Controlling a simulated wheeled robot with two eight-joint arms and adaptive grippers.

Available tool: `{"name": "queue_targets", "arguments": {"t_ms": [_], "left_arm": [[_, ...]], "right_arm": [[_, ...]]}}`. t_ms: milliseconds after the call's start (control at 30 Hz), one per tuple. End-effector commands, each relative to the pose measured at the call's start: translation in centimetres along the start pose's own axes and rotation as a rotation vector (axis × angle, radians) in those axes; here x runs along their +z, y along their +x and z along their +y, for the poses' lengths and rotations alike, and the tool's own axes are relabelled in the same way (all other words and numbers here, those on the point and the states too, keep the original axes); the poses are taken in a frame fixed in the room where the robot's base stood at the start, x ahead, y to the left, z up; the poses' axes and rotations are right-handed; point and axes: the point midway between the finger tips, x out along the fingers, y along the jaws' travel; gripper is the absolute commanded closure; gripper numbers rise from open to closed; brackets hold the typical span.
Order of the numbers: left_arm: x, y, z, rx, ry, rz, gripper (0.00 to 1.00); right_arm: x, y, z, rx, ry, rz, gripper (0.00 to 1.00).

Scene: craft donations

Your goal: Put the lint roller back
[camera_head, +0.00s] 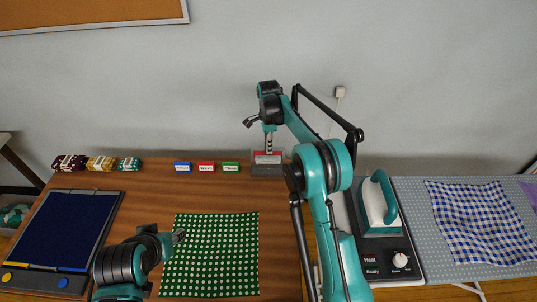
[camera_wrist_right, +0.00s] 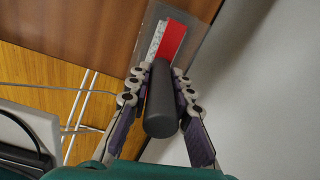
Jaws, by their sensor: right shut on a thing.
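The lint roller shows in the right wrist view as a dark cylindrical handle (camera_wrist_right: 161,105) between the two fingers of my right gripper (camera_wrist_right: 158,85), which is shut on it. In the head view my right gripper (camera_head: 269,128) points down at the back of the table, over a grey holder (camera_head: 268,170) with a red and a white part on top. The holder also shows in the wrist view (camera_wrist_right: 196,42), beyond the handle. Whether the roller's lower end touches the holder is hidden. My left gripper (camera_head: 178,236) is over the green dotted cloth (camera_head: 212,262); its jaw opening is unclear.
Blue, red and green labels (camera_head: 205,167) stand left of the holder. Several yarn bundles (camera_head: 98,163) lie at the back left, behind a dark blue board (camera_head: 68,230). An iron (camera_head: 380,205) stands on its base at right, beside a checked cloth (camera_head: 480,222). The wall is close behind.

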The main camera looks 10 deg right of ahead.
Motion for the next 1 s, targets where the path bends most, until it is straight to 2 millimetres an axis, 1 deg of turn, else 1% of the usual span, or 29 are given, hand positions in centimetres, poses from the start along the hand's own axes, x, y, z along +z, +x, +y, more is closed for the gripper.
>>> {"name": "queue_targets", "arguments": {"t_ms": [133, 300, 367, 633, 900, 933, 1000], "left_arm": [[0.2, 0.3, 0.0, 0.0, 0.0, 0.0, 0.6], [0.9, 1.3, 0.0, 0.0, 0.0, 0.0, 0.6], [1.0, 1.4, 0.0, 0.0, 0.0, 0.0, 0.6], [0.9, 1.3, 0.0, 0.0, 0.0, 0.0, 0.6], [1.2, 1.8, 0.0, 0.0, 0.0, 0.0, 0.6], [1.2, 1.7, 0.0, 0.0, 0.0, 0.0, 0.6], [1.2, 1.7, 0.0, 0.0, 0.0, 0.0, 0.6]], "right_arm": [[0.0, 0.8, -0.2, 0.0, 0.0, 0.0, 1.0], [0.0, 3.6, -0.2, 0.0, 0.0, 0.0, 1.0], [0.0, 4.2, -0.2, 0.0, 0.0, 0.0, 1.0], [0.0, 4.1, -0.2, 0.0, 0.0, 0.0, 1.0], [0.0, 5.0, -0.2, 0.0, -0.001, 0.0, 1.0], [0.0, 5.0, -0.2, 0.0, -0.001, 0.0, 0.74], [0.0, 4.9, -0.2, 0.0, -0.001, 0.0, 0.59]]}}
